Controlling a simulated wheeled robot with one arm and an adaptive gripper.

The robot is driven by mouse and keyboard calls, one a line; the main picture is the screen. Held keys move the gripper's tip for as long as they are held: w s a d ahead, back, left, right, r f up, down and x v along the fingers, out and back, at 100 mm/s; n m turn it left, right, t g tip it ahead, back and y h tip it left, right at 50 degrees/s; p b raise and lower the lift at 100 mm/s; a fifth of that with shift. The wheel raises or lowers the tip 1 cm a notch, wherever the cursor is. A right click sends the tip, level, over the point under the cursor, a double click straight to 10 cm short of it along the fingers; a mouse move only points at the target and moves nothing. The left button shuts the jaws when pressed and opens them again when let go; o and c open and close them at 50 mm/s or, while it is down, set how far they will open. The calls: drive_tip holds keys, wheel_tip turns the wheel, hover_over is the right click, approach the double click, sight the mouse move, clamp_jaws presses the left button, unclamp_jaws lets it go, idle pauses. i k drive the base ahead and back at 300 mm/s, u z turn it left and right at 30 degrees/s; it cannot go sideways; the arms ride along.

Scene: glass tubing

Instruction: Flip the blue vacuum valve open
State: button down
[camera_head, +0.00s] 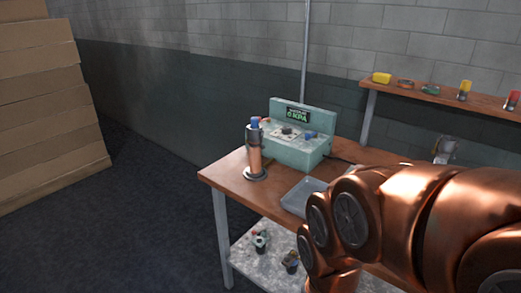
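A pale green machine (300,152) with a dark display reading in KPA stands on the wooden table. A small blue part (310,134) sits on its right top, and it may be the blue vacuum valve. Another blue part (255,122) tops an upright copper-coloured cylinder (255,158) on a round base, left of the machine. Both blue parts are too small to tell which is the valve or how it is set. My copper-coloured arm fills the lower right, and my gripper does not show.
A shallow grey tray (300,197) lies in front of the machine, partly behind my arm. The wooden table (228,178) has a lower shelf (250,272) with small items. A wall shelf (425,95) holds several small objects. Stacked boxes (45,110) stand left; the floor between is clear.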

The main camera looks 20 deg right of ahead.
sight(308, 136)
drive_tip(key=u, duration=0.2)
drive_tip(key=k, duration=0.45)
drive_tip(key=u, duration=0.8)
drive_tip(key=i, duration=1.65)
drive_tip(key=z, duration=0.9)
drive_tip(key=i, duration=0.35)
drive_tip(key=z, duration=0.2)
